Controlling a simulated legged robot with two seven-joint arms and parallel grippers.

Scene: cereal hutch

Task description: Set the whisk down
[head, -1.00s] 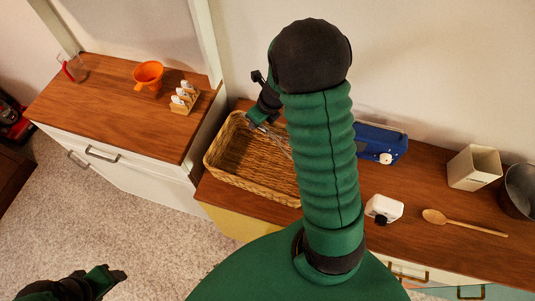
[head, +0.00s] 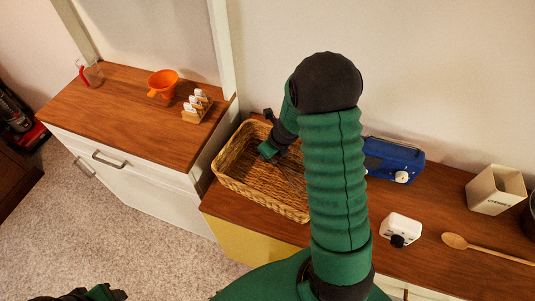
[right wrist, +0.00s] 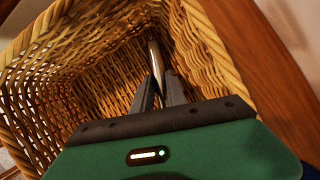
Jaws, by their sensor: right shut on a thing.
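My right gripper (right wrist: 157,92) is shut on the metal handle of the whisk (right wrist: 154,58) in the right wrist view. It is over the wicker basket (head: 237,182), with the fingers inside the basket's rim. In the head view thin wires of the whisk (head: 291,178) show faintly inside the basket beside my right arm. I cannot tell whether the whisk touches the basket floor. The basket shows from above in the right wrist view (right wrist: 40,60) and holds nothing else that I can see. My left gripper (head: 105,293) is low at the bottom left, partly cut off.
A blue radio (head: 393,160), a white timer (head: 401,229), a cream canister (head: 495,189) and a wooden spoon (head: 485,247) stand or lie right of the basket.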

